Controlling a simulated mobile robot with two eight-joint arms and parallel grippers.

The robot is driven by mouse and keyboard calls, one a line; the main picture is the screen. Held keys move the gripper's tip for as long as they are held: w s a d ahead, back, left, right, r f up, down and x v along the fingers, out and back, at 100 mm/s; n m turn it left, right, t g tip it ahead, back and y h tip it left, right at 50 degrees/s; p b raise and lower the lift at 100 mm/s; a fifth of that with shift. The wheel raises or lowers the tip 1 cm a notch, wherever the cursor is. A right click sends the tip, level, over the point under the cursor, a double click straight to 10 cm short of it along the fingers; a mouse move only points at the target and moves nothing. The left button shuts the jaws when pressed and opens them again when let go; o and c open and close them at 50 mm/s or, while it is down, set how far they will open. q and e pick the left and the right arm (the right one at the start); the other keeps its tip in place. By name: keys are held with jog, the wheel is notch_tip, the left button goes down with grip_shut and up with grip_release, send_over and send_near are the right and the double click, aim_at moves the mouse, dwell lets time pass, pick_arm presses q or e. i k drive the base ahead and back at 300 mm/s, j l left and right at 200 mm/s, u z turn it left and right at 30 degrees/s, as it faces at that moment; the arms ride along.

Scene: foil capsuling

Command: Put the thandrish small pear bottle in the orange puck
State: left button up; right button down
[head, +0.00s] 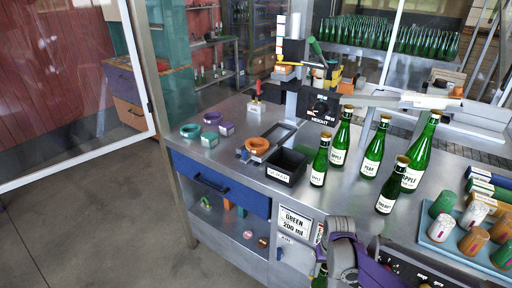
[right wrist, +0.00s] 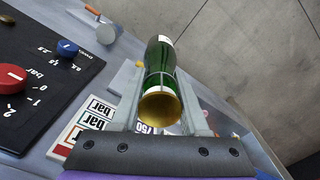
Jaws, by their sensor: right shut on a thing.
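The orange puck (head: 257,146) sits at the front left part of the table, beside a black bin. My right gripper (head: 324,262) is low at the table's front edge, near the green label sign. It is shut on a green bottle (right wrist: 160,62) with a gold cap. In the right wrist view the gripper (right wrist: 163,95) has a finger on each side of the bottle, cap towards the camera. Its label is mostly hidden and cannot be read. Several green bottles stand upright on the table, among them a front one (head: 387,190) and a small one (head: 320,163). My left gripper is not seen.
The black bin (head: 286,167) stands right of the orange puck. A capsuling machine (head: 320,108) rises behind. A blue tray (head: 435,243) with coloured capsules is at the right.

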aim_at(257, 146)
jog(key=i+j+z, duration=0.1)
jog(key=j, duration=0.3)
jog(key=i+j+z, duration=0.1)
jog(key=j, duration=0.35)
jog(key=i+j, duration=0.25)
jog(key=j, duration=0.15)
jog(key=i+j+z, duration=0.15)
jog(key=j, duration=0.3)
jog(key=j+z, duration=0.1)
jog(key=j, duration=0.35)
jog(key=i, duration=0.05)
